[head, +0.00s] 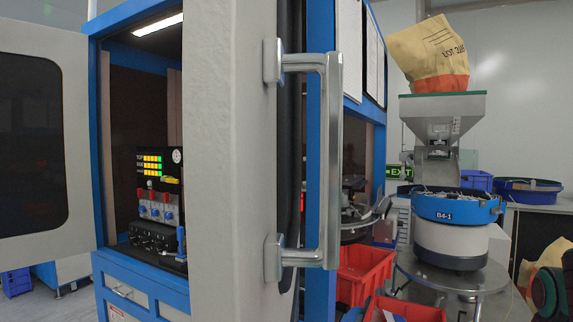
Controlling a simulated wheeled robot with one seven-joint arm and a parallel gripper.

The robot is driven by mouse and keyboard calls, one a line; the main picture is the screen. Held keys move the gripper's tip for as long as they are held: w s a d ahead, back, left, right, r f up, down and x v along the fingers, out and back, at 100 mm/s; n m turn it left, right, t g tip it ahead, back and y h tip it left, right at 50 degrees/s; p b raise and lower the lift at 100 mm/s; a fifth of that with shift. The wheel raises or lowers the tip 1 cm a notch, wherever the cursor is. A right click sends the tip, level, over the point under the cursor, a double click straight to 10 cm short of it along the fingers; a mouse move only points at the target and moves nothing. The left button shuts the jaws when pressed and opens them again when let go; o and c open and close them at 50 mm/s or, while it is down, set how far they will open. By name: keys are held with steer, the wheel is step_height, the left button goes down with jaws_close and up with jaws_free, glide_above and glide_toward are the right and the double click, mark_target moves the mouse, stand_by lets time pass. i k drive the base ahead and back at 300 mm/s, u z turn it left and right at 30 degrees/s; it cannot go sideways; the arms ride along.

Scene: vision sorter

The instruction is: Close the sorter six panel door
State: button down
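The sorter (97,190) is a blue-framed cabinet filling the left and middle of the head view. A light grey door panel (228,170) stands swung out close in front of me. It bears a long vertical metal handle (334,160), and it hides part of the cabinet. Another grey door with a dark window (30,120) is swung open at the left. Between the two, the cabinet's inside shows, with a gauge and control block (158,205). I cannot tell which panel is the sixth. My gripper is not in this view.
Red bins (364,273) stand right of the handle. Beyond them are a blue-rimmed feeder bowl (455,207), a hopper (444,115) with a yellow bag (430,50), and a blue tub (528,191) on a bench. A dark round object (548,292) sits at the bottom right.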

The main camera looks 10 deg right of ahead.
mark_target(245, 63)
steer(key=z, duration=0.05)
steer(key=k, duration=1.85)
steer(key=u, duration=0.4)
steer(key=i, duration=1)
steer(key=u, duration=0.3)
steer(key=k, duration=0.7)
steer(key=z, duration=0.3)
